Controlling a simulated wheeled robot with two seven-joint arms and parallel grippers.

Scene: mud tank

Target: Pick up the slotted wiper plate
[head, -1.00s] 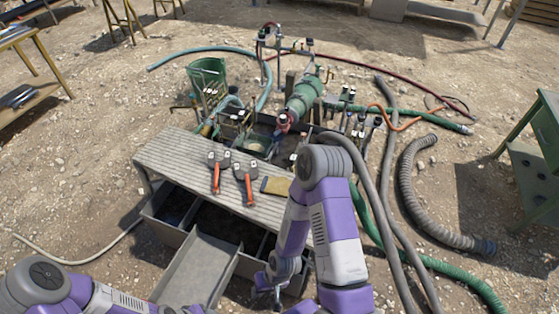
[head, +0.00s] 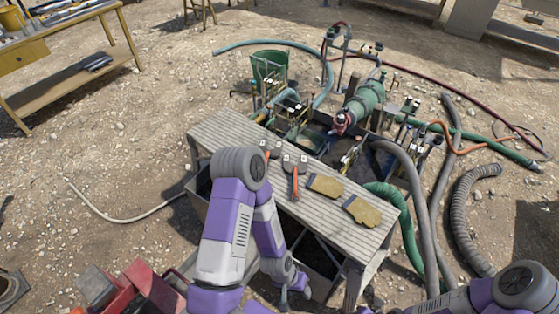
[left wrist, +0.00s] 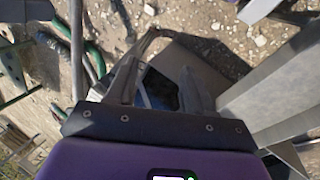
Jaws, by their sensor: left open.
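I cannot surely pick out the slotted wiper plate. Two orange-handled tools with dark heads and white tags, one on the left (head: 266,158) and one further right (head: 294,177), lie on the slatted bench top (head: 228,132) in the head view. The left one is partly hidden by my arm. My left gripper (head: 284,298) hangs at the bottom middle of the head view, on the near side of the bench, apart from both tools. In the left wrist view the left gripper (left wrist: 163,72) is open with nothing held between its fingers. My right gripper is out of view.
Two tan gloves, one (head: 325,185) beside the other (head: 362,211), lie on the bench's right part. Behind stand a green pump (head: 366,98) and a green bucket (head: 268,68). Hoses (head: 417,180) run on the right. Gravel ground on the left is mostly clear.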

